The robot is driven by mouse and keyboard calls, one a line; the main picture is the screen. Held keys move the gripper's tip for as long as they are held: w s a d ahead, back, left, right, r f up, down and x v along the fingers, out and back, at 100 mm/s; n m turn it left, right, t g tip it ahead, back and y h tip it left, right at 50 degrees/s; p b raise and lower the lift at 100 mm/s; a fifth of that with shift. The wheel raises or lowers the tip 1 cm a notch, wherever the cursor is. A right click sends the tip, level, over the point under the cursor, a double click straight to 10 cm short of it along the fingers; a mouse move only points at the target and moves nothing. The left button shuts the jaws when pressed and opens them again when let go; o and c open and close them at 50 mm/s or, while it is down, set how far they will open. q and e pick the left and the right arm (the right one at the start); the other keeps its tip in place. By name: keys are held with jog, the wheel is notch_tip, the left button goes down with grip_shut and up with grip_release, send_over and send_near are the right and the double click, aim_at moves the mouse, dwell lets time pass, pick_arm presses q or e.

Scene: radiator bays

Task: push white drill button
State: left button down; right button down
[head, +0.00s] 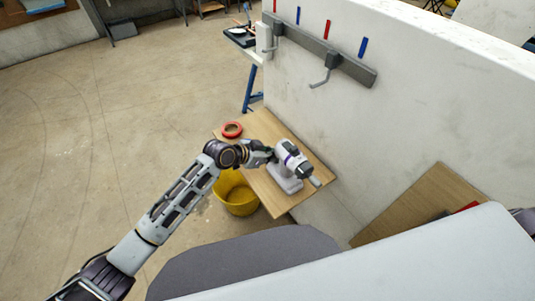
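The white drill (291,163) with dark and purple parts stands upright on a small wooden table (283,206) in front of a white wall. My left arm reaches in from the left, and my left gripper (268,155) is at the drill's left side, close to its upper body. I cannot tell whether it touches the drill, or whether its fingers are open or shut. The drill's button cannot be made out. My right gripper is not in view.
A red tape roll (232,130) lies on the table's far left corner. A yellow bucket (236,195) stands on the floor beside the table. A rail with hooks (318,55) is on the wall. Another wooden surface (412,205) is at the right. The floor at the left is clear.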

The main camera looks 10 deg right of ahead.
pick_arm(q)
jog(key=shift+w+d+f, duration=0.1)
jog(key=shift+d+f, duration=0.1)
jog(key=shift+d, duration=0.1)
